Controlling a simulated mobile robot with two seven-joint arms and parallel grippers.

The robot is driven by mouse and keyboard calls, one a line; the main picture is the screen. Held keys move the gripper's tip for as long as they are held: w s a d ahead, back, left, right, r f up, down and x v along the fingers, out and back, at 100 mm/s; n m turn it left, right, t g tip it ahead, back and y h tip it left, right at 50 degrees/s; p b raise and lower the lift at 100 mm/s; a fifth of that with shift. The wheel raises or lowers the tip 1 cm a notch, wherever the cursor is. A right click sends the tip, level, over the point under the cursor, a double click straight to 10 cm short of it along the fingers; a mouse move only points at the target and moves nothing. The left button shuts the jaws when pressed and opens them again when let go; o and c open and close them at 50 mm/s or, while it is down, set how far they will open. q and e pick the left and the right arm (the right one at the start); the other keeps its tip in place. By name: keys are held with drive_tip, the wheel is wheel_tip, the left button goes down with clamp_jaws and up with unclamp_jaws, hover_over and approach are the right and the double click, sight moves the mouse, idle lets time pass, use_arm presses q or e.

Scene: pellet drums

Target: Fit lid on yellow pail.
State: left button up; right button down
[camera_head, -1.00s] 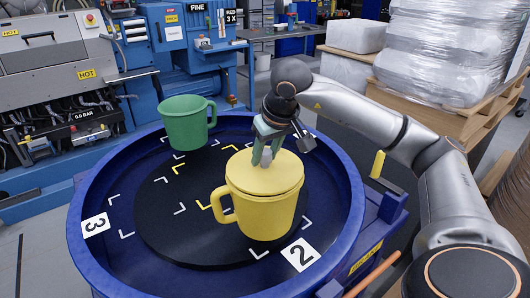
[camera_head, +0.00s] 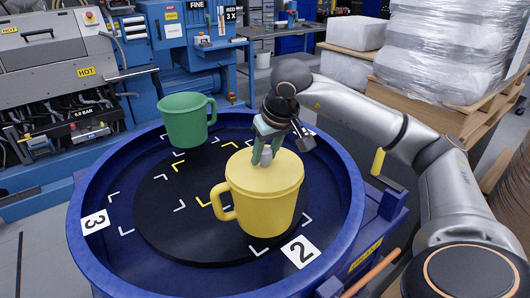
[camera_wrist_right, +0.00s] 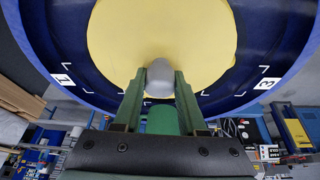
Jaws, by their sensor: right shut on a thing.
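The yellow pail (camera_head: 268,210) stands upright on the black disc, near the number 2 label, its handle pointing left. The yellow lid (camera_head: 275,178) lies level on the pail's top, with no clear gap at the rim. My right gripper (camera_head: 264,160) is above the lid, shut on its grey knob (camera_head: 266,156). In the right wrist view the two green fingers hold the knob (camera_wrist_right: 160,76) from both sides, and the lid (camera_wrist_right: 160,25) fills the upper middle. My left gripper is in neither view.
A green pail (camera_head: 187,120) stands at the back left of the blue round tub (camera_head: 82,215). The black disc (camera_head: 165,235) has white and yellow corner marks and free room left of the yellow pail. Blue machines stand behind; wrapped pallets stand at right.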

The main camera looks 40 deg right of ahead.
drive_tip(key=c, duration=0.9)
unclamp_jaws()
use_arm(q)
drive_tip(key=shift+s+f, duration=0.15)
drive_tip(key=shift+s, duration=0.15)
use_arm(e)
drive_tip(key=o, duration=0.5)
drive_tip(key=shift+o, duration=0.4)
drive_tip(key=o, duration=0.3)
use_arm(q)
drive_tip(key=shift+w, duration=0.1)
